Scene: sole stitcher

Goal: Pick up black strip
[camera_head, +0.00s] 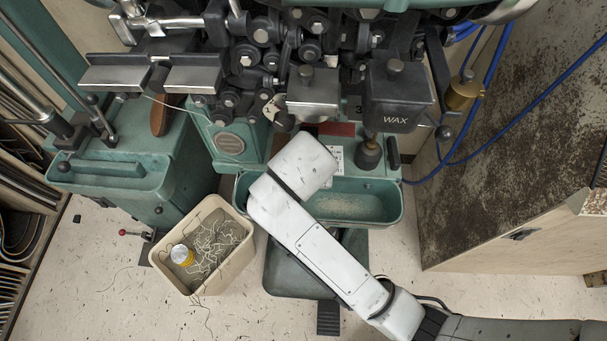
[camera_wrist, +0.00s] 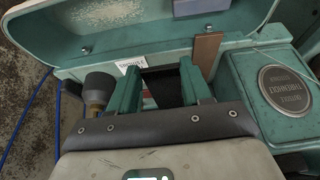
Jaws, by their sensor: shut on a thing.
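In the wrist view, my gripper (camera_wrist: 160,78) shows two green fingers pointing away from the camera. A dark, flat piece, which looks like the black strip (camera_wrist: 168,90), lies between them, and the fingers are shut on it. Its ends are partly hidden by the fingers and the dark wrist edge. In the head view, my white arm reaches up to the front of the green stitching machine (camera_head: 225,145). My gripper and the strip are hidden there behind the arm and the machine parts.
A green tray (camera_head: 377,202) sits just below the arm's end. A wax box (camera_head: 398,100) hangs at right. A wooden panel (camera_head: 505,232) stands farther right.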

